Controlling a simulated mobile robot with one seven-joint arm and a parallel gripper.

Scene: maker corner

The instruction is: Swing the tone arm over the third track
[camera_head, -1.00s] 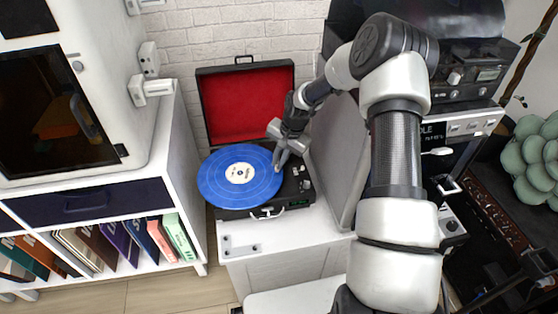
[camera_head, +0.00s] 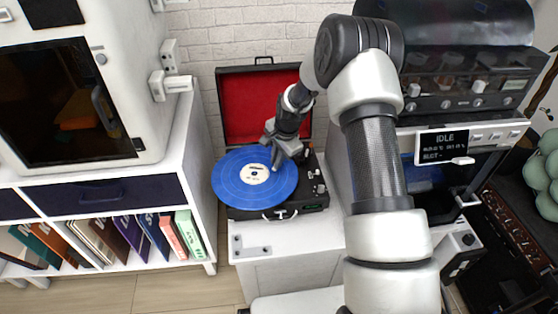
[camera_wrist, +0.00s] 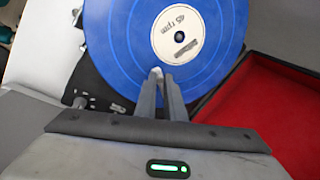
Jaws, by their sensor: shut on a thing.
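The blue record (camera_head: 237,189) with a cream label lies on the turntable of an open black record player (camera_head: 306,198). In the wrist view the record (camera_wrist: 113,45) shows lighter rings and a "45 rpm" label. My gripper (camera_head: 277,163) reaches down over the record's right part, right of the label. In the wrist view my gripper's fingers (camera_wrist: 159,92) are close together over the blue surface, below the label. A small pale tip between them looks like the end of the tone arm (camera_wrist: 156,73). The rest of the tone arm is hidden by my gripper.
The player's red-lined lid (camera_head: 244,105) stands open behind the record. The player rests on a white cabinet (camera_head: 290,237). A white shelf (camera_head: 205,206) with record sleeves stands left. A coffee machine (camera_head: 455,100) with an "IDLE" display is right, behind my arm.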

